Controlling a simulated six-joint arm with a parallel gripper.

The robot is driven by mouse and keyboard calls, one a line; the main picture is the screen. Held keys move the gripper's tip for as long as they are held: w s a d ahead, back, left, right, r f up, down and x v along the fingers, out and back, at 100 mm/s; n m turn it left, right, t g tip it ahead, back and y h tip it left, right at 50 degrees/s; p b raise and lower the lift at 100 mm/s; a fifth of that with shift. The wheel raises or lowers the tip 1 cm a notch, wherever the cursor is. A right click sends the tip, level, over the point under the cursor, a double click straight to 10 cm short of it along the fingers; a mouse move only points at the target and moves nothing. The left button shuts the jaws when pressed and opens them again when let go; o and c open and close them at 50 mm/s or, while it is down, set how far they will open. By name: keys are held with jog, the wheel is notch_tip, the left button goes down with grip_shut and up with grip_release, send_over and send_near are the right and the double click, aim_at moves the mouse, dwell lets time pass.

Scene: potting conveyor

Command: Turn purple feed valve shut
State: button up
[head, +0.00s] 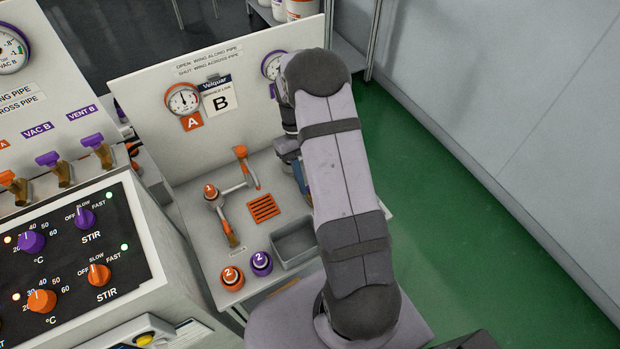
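No purple feed valve shows on the bench in the head view; my arm covers the bench's right part, where it may be hidden. A purple-rimmed gauge (270,64) peeks out on the back panel left of my arm. The orange line stands uncovered: an orange-handled valve (240,152), a pipe to an orange cap marked 1 (210,191), and a lower orange handle (228,232). My gripper (291,150) is mostly hidden beside and behind my arm, over the bench's right half. Its fingertips do not show, nor whether it holds anything.
A sign on the back panel reads open along pipe, shut across pipe. An orange-rimmed gauge (182,101), orange grate (263,207), grey tray (293,244) and caps marked 2, orange (231,277) and purple (260,263), are nearby. Left stand purple valve handles (92,140) and a knob panel (70,255).

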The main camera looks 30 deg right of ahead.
jog(key=o, duration=1)
jog(key=shift+o, duration=0.2)
jog(key=shift+r, duration=0.1)
jog(key=b+v, duration=0.2)
jog(key=v, duration=0.5)
jog(key=shift+r, duration=0.1)
jog(key=s+a+t, duration=0.2)
jog(key=s+a, duration=0.4)
jog(key=s, duration=0.2)
jog(key=s+a+r+t, duration=0.1)
jog(key=s+a+t, duration=0.1)
jog(key=s+a, duration=0.4)
jog(key=s, duration=0.3)
jog(key=shift+a+r+t, duration=0.2)
jog(key=shift+r+t, duration=0.1)
